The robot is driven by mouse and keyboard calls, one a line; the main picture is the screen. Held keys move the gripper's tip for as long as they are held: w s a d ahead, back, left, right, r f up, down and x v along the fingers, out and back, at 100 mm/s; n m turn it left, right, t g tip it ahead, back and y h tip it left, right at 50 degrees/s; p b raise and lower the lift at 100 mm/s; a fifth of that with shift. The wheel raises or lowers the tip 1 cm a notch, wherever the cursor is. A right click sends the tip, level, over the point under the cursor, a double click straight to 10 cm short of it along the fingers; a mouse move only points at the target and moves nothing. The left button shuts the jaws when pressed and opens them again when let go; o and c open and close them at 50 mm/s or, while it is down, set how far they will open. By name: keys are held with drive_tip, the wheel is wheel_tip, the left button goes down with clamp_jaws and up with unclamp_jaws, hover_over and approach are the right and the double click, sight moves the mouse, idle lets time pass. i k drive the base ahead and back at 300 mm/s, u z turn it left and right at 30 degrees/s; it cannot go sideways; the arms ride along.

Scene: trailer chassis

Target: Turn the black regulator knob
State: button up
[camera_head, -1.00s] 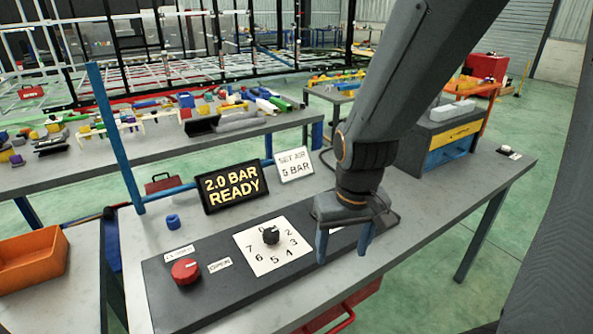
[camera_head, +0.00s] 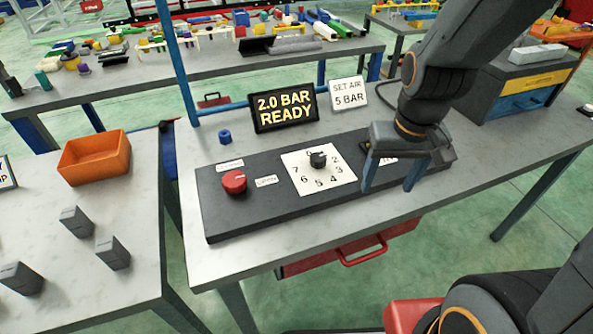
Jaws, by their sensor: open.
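The black regulator knob (camera_head: 318,160) sits on a white numbered dial plate (camera_head: 328,180) on the dark panel (camera_head: 225,219). Its white pointer mark seems to point toward the upper right, but it is too small to read exactly. My gripper (camera_head: 392,190) is to the right of the dial, fingers down, open and empty, apart from the knob. A display (camera_head: 284,107) behind the panel reads "2.0 BAR READY". A white sign (camera_head: 348,93) beside it reads "SET AIR 5 BAR".
A red knob (camera_head: 234,181) stands on the panel's left, with an "OPEN" label (camera_head: 266,181). A blue ring-shaped part (camera_head: 225,136) and a blue post (camera_head: 174,65) stand behind it. An orange bin (camera_head: 95,157) is on the left table. The bench front is clear.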

sight(318, 161)
drive_tip(key=u, duration=0.05)
drive_tip(key=k, duration=0.5)
drive_tip(key=z, duration=1.45)
drive_tip(key=i, duration=1)
drive_tip(key=u, duration=2.65)
